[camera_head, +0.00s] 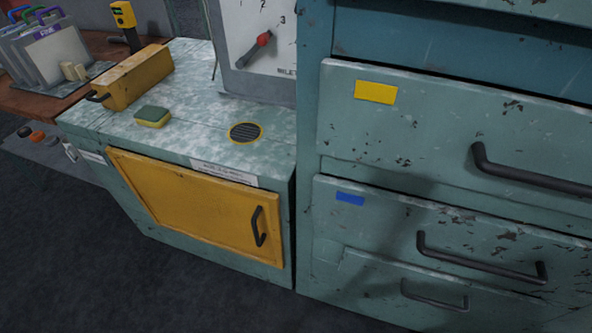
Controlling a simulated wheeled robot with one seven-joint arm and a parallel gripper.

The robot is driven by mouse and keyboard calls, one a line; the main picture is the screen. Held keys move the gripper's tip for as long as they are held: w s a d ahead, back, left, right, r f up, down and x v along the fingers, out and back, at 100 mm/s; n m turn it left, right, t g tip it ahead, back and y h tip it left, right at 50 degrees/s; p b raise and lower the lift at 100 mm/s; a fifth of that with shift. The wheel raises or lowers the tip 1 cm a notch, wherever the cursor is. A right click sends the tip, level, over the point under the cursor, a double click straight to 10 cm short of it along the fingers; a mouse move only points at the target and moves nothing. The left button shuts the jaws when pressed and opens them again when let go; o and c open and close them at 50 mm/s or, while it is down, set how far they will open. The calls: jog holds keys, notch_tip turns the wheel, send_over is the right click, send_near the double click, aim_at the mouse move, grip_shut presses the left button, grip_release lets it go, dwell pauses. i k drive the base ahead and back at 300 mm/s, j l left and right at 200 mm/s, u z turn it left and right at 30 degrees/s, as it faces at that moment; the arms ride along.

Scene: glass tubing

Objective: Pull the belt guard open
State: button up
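The yellow panel (198,208) on the front of the low green cabinet looks like the belt guard, though no readable label confirms this. It appears shut, lying against the cabinet front. Its black upright bar handle (259,227) is near its right edge. A long yellow box (137,77) with a black handle (97,97) at its near left end lies on the cabinet top. My gripper is not in view.
A sponge (152,117) and a round black grille (245,132) are on the cabinet top (200,80). A dial panel with a red-tipped lever (258,45) stands behind. Large drawers (400,125) with bar handles adjoin on the right. The dark floor (90,260) in front is clear.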

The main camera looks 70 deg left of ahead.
aim_at(269, 239)
jog(key=u, duration=3.45)
jog(key=j, duration=0.35)
jog(key=u, duration=0.05)
